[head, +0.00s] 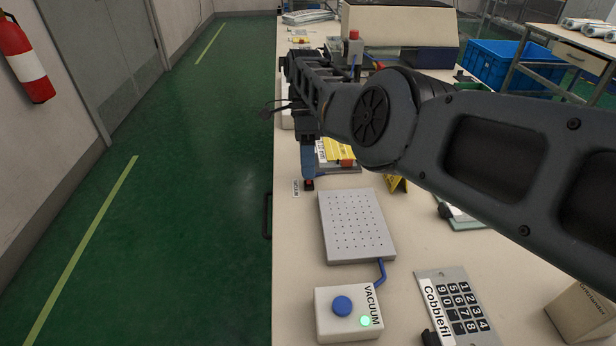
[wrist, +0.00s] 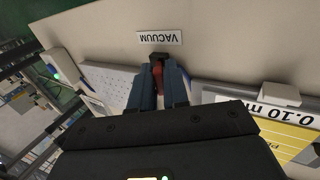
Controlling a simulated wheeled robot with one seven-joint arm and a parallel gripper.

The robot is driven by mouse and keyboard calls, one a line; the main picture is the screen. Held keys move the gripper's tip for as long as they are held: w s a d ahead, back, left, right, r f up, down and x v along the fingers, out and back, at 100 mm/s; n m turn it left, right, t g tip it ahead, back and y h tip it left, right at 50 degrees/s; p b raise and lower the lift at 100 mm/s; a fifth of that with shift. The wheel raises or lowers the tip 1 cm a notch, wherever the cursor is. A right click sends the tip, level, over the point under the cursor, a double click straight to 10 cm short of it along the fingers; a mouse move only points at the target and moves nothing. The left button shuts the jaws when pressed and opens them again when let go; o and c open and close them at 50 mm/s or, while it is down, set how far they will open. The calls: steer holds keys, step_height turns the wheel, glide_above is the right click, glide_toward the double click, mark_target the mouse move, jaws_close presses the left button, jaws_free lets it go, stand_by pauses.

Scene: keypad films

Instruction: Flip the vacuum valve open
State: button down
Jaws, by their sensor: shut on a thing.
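The vacuum valve is a small dark fitting with a red handle (wrist: 157,73), on the bench at its left edge. It also shows in the head view as a small dark and red part (head: 309,185). A white label reading VACUUM (wrist: 159,38) lies beside it. My gripper (wrist: 158,92) points at the valve, its two blue-grey fingers on either side of the red handle and shut on it. In the head view my gripper (head: 308,165) is low over the bench at the valve. The fingers hide part of the handle, and its exact angle is hard to tell.
A grey perforated plate (head: 356,226) lies near the valve, joined by a blue hose to a white VACUUM box (head: 348,312) with a blue button and lit green lamp. A keypad plate (head: 458,308) lies right of it. Yellow film packs (head: 340,150) sit close beside my gripper.

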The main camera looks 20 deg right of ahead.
stand_by(0.5)
steer(key=c, duration=1.2)
jaws_free()
steer(key=shift+r, duration=0.1)
